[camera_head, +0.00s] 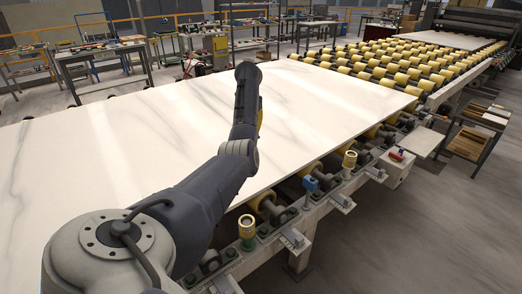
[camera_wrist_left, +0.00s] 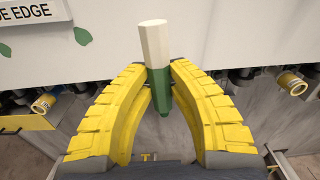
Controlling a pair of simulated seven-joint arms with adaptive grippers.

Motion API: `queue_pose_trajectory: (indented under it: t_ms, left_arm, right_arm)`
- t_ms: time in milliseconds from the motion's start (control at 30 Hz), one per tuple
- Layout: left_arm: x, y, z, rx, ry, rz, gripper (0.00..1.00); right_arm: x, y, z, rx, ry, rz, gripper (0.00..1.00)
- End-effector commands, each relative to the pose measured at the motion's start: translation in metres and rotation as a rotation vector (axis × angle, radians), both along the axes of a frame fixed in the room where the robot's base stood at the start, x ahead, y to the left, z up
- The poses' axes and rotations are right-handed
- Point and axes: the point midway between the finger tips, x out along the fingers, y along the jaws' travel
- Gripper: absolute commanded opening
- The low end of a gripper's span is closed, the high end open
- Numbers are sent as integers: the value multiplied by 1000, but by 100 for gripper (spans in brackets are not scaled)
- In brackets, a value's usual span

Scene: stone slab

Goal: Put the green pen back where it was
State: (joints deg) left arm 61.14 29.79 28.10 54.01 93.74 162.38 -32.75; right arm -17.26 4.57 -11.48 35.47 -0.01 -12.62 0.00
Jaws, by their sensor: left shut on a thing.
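My left gripper (camera_wrist_left: 161,76) is shut on the green pen (camera_wrist_left: 159,88) in the left wrist view. The pen has a pale cream upper part and a dark green lower part, and it sits between the two yellow fingers with the cream end pointing up in the picture. In the head view, only a sliver of yellow gripper shows beside my left arm, and the pen is hidden there. My right gripper is in neither view.
The white veined stone slab (camera_head: 310,112) lies on a line of yellow rollers (camera_head: 420,66). In the left wrist view it bears green marks (camera_wrist_left: 82,36) and a label (camera_wrist_left: 25,12) reading "E EDGE". Its near edge is lined with roller brackets and a blue fitting (camera_head: 310,184).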

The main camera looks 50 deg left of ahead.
Motion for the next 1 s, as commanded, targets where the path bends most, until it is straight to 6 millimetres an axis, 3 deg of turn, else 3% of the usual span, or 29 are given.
queue_pose_trajectory:
  t_ms: [267, 700, 1000]
  left_arm:
    - [-2, 1, -30, 0, 5, 0, 0]
    - [-1, -1, -125, -4, 4, -1, 0]
    - [0, 0, -154, -3, 2, -1, 0]
  right_arm:
    - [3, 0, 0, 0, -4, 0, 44]
    - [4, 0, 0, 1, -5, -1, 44]
    - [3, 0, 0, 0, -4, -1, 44]
